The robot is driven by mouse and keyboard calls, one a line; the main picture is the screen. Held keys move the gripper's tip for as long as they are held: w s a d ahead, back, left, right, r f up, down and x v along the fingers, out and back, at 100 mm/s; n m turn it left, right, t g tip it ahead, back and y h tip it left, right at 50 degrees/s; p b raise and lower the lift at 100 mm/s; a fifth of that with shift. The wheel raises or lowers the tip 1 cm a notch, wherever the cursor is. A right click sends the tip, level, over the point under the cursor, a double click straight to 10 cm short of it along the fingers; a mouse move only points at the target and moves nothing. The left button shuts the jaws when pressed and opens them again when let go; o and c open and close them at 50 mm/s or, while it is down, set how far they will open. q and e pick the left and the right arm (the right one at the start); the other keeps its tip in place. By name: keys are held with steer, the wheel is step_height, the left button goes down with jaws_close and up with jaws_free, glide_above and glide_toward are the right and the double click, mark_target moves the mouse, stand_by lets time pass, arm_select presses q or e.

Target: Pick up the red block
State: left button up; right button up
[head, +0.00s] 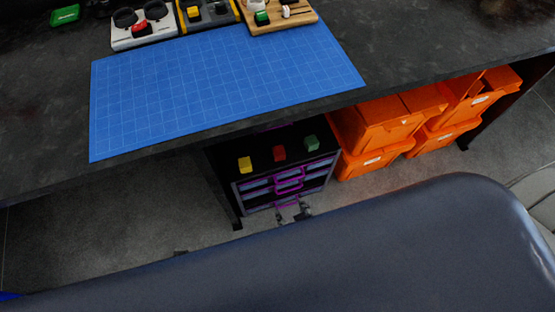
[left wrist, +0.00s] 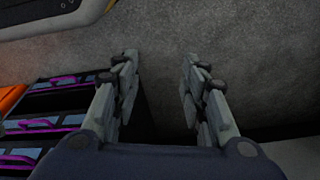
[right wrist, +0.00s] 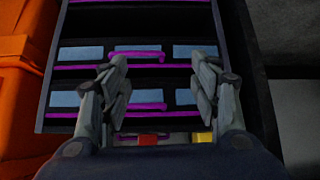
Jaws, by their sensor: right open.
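The red block (head: 280,153) sits on top of the small black drawer cabinet (head: 262,138) under the table, between a yellow block (head: 245,165) and a green block (head: 311,143). In the right wrist view the red block (right wrist: 148,139) shows low, partly hidden by my gripper. My right gripper (head: 294,211) is open and empty, in front of the cabinet's purple-handled drawers and lower than the block. In the right wrist view my right gripper's fingers (right wrist: 162,65) stand apart. My left gripper (left wrist: 160,62) is open and empty over grey floor, with drawers at left.
The black table (head: 400,45) overhangs the cabinet and carries a blue grid mat (head: 220,85). A white box (head: 143,38) with a red piece and other trays stand behind it. Orange bins (head: 385,125) stand right of the cabinet. Grey floor is bare left of the cabinet.

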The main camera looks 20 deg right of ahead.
steer(key=w+r+m+t+b, duration=0.1)
steer(key=w+r+t+b, duration=0.2)
steer(key=w+r+b, duration=0.3)
steer(key=t+h+b, duration=0.1)
steer(key=t, duration=0.1)
glide_toward(279, 152)
steer(key=shift+m, duration=0.4)
steer(key=x, duration=0.5)
steer(key=shift+w+d+f+b, duration=0.2)
steer(key=shift+w+b, duration=0.1)
steer(key=shift+w, duration=0.05)
steer(key=x, duration=0.4)
steer(key=shift+w+a+b, duration=0.1)
steer(key=shift+a+b, duration=0.05)
steer(key=shift+b, duration=0.25)
steer(key=shift+w+f, duration=0.15)
steer(key=shift+w, duration=0.15)
arm_select(q)
step_height(279, 152, up, 14)
steer(key=t, duration=0.1)
steer(key=shift+w+r, duration=0.2)
steer(key=shift+w, duration=0.2)
arm_select(e)
steer(key=c, duration=1)
